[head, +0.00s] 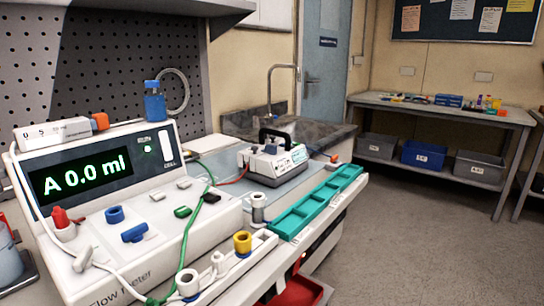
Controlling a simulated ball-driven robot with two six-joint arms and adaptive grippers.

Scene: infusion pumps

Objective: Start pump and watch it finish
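A white flow meter (160,215) stands at the left on the bench. Its dark display (80,182) reads "A 0.0 ml" in green. A blue-capped bottle (155,105) sits on its top edge, with a clear loop of tubing behind it. A smaller white device with a black handle (272,163) stands further back near the sink; it may be a pump, but its screen is too small to read. A green tube (187,240) runs over the front of the flow meter. Neither of my grippers shows in the head view.
A teal sectioned tray (318,203) lies along the bench's front edge. A yellow-topped part (242,243) stands in the white rack at the front. A red bin (300,290) is below. Open floor (420,240) lies to the right, before a shelved table (440,113).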

